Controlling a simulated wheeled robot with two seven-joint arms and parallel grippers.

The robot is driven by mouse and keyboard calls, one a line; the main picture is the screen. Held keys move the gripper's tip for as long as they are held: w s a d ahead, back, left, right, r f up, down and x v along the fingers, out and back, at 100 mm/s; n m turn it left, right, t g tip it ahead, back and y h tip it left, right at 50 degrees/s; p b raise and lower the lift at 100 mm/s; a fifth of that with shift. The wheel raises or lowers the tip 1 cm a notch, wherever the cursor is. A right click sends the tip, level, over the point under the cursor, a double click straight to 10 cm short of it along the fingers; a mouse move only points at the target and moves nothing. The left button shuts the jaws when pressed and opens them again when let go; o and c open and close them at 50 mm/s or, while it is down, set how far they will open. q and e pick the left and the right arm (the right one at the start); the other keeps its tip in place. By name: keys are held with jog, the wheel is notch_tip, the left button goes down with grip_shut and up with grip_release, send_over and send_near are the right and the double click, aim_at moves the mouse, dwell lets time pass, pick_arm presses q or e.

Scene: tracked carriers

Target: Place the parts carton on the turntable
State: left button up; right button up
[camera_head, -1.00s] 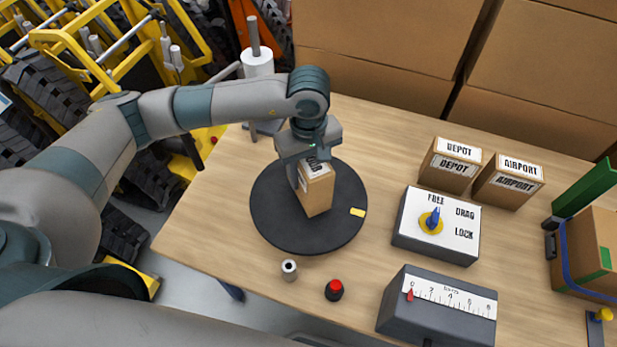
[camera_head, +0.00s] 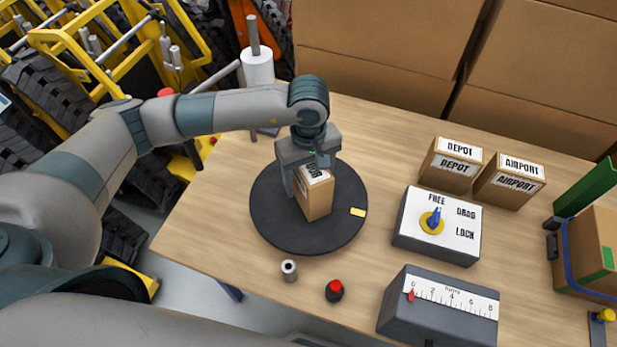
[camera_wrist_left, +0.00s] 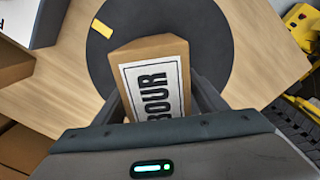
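The parts carton (camera_head: 315,200) is a small brown box with a white label on top. It stands upright on the dark round turntable (camera_head: 275,220), on its upper middle part. In the left wrist view the carton (camera_wrist_left: 155,80) shows part of a label reading "...BOUR". My left gripper (camera_head: 308,172) is over the carton's far end, its fingers spread on either side. A gap shows beside the left finger, so it looks open. Whether the other finger touches the carton is unclear. My right gripper is not in view.
Right of the turntable stand a switch box (camera_head: 410,245), a gauge box (camera_head: 420,318), and cartons labelled DEPOT (camera_head: 450,180) and AIRPORT (camera_head: 500,190). A small grey cylinder (camera_head: 289,271) and a red-topped button (camera_head: 335,290) stand in front. A white roll on a post (camera_head: 257,68) is behind.

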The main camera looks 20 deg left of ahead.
pick_arm(q)
jog(key=shift+r, duration=0.1)
jog(key=shift+r+p, duration=0.1)
jog(key=shift+p, duration=0.2)
jog(key=shift+r, duration=0.3)
notch_tip(320, 180, up, 10)
jog(key=shift+r+p, duration=0.2)
jog(key=shift+p, duration=0.8)
jog(key=shift+r, duration=0.45)
dwell(0.7)
